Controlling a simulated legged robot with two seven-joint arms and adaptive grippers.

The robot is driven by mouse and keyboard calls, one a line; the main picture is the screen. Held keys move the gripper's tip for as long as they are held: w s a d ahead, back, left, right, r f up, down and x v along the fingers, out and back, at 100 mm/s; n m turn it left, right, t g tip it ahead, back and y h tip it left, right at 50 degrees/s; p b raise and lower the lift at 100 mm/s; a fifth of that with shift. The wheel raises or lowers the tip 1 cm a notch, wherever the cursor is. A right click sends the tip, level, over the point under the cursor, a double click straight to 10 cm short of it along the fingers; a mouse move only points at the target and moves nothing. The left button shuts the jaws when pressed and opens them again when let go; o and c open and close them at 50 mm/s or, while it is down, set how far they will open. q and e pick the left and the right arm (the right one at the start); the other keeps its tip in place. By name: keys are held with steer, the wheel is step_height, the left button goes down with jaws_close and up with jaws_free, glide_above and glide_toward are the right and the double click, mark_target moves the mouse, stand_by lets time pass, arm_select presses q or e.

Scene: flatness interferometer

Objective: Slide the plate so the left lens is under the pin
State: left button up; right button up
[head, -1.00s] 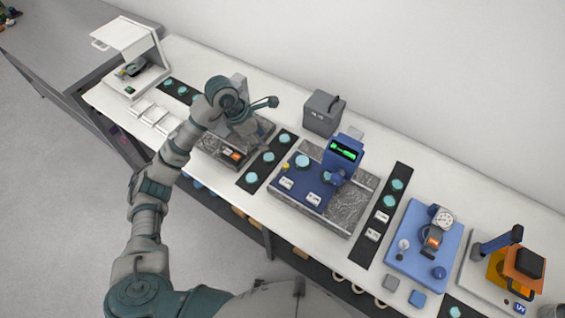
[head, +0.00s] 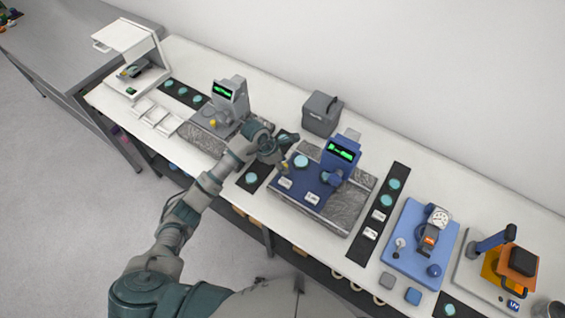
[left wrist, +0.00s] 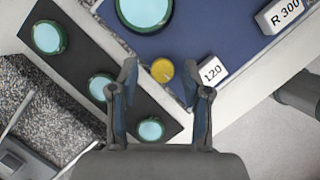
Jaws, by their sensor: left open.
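The blue plate (head: 298,196) lies on a speckled stone base, with two white label blocks on it. Its left lens (head: 301,161), a pale teal disc, lies left of the blue gauge head (head: 341,153). Another pale disc is partly visible under the gauge head; the pin's tip is hard to make out. In the left wrist view the left lens (left wrist: 145,9) is at the top edge, with a yellow knob (left wrist: 162,70) at the plate's corner beside the "120" label (left wrist: 212,71). My left gripper (head: 289,150) is open, its fingers (left wrist: 163,90) either side of the knob's near side, not visibly gripping it. My right gripper is not in view.
A black strip (left wrist: 72,66) with several teal discs lies left of the plate. A grey gauge (head: 229,98) stands further left, and a grey box (head: 322,113) behind. Another black strip (head: 377,217) and a light-blue board (head: 409,252) lie to the right.

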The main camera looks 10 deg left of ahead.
mark_target(306, 180)
arm_select(q)
steer(key=shift+d, duration=0.25)
jaws_close()
steer(key=s+d, duration=0.1)
steer(key=d, duration=0.1)
steer(key=s+d, duration=0.1)
steer(key=d, duration=0.1)
steer(key=s+d, duration=0.1)
steer(key=d, duration=0.2)
steer(key=shift+b, duration=0.4)
jaws_free()
steer(key=shift+a, duration=0.1)
steer(key=v, duration=1.1)
steer(key=shift+a+r, duration=0.2)
steer(key=shift+r, duration=0.2)
steer(key=shift+w, duration=0.1)
